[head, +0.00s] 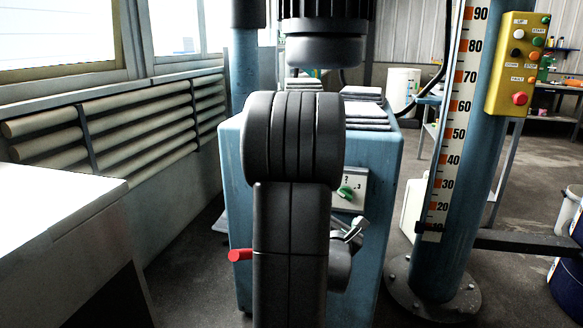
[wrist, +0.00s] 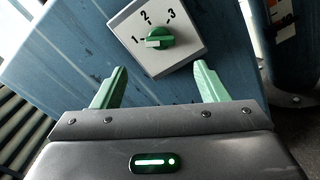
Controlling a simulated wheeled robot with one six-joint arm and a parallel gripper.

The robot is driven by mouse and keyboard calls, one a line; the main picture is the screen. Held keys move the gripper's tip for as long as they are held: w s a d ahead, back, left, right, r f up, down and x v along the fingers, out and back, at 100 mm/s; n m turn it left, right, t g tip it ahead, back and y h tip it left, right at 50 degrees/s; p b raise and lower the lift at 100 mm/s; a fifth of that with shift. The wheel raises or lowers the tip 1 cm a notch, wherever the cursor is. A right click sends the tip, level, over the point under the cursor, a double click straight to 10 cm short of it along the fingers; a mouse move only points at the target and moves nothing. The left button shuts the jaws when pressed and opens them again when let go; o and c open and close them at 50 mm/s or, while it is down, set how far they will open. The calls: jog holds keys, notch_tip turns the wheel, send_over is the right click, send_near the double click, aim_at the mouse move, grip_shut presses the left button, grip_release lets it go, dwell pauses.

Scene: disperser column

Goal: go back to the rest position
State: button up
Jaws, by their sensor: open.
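My gripper (wrist: 161,66) is open and empty in the wrist view, with its two pale green fingers apart. Beyond the fingertips is a white switch plate marked 1, 2 and 3 (wrist: 187,26) on a blue cabinet (wrist: 75,60). Its green knob (wrist: 160,32) lies between and above the fingertips in the picture, apart from them. The knob's white bar lies on the side of the 1. In the head view the plate (head: 358,182) and knob (head: 345,192) show right of my dark arm, which hides my fingers and much of the cabinet.
A blue column (head: 440,235) with a height scale stands right of the cabinet, carrying a yellow button box (head: 514,65). A dark motor head (head: 325,40) hangs above the cabinet. A white-topped bench (head: 50,200) is at left. Bare floor (head: 195,265) lies between bench and cabinet.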

aim_at(345, 196)
jog(key=b+x, duration=0.1)
jog(key=x, duration=0.9)
jog(key=shift+w, duration=0.15)
